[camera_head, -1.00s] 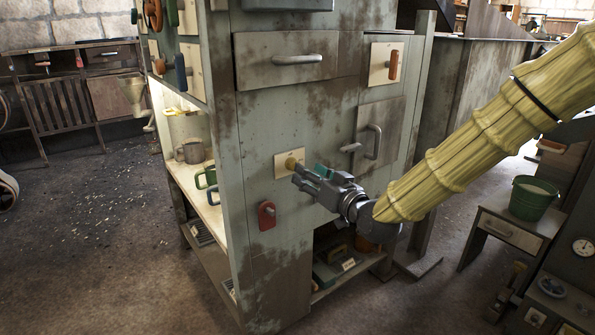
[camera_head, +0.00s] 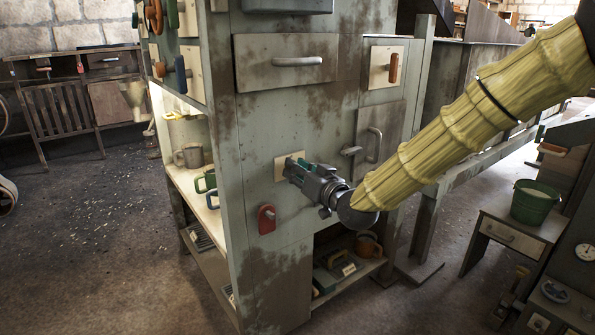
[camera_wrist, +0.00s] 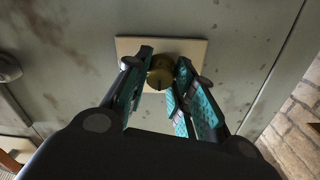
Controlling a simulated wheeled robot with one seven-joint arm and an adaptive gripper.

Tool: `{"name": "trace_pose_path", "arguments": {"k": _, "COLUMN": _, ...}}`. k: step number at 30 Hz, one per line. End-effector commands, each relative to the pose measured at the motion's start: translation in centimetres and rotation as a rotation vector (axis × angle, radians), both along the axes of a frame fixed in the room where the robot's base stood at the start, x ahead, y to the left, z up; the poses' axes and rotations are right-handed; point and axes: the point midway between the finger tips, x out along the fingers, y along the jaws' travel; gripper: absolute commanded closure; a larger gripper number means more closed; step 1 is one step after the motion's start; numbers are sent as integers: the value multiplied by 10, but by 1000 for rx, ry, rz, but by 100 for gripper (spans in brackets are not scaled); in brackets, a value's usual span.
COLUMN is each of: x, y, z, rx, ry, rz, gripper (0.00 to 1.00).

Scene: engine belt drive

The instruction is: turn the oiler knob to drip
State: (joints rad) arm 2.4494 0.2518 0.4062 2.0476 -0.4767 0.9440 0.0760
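The oiler knob (camera_wrist: 160,72) is a round brass knob on a cream plate (camera_wrist: 193,47) fixed to the worn grey-green cabinet panel. In the head view the plate (camera_head: 281,170) shows, but my gripper covers the knob. In the head view my gripper (camera_head: 291,166) points left at the plate.
A red tag-shaped piece (camera_head: 267,219) is on the panel below left of the knob. A handled door (camera_head: 378,145) is to the right, and a drawer (camera_head: 285,61) is above. A lower shelf (camera_head: 349,283) holds a few items. A green bucket (camera_head: 533,203) stands at right.

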Motion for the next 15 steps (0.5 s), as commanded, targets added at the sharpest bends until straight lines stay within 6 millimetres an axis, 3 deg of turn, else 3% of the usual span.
{"name": "trace_pose_path", "arguments": {"k": 3, "x": 0, "y": -1, "z": 0, "rx": 0, "ry": 0, "rz": -2, "gripper": 99}}
{"name": "trace_pose_path", "arguments": {"k": 15, "x": 1, "y": -1, "z": 2, "rx": 60, "ry": 45, "rz": -2, "gripper": 98}}
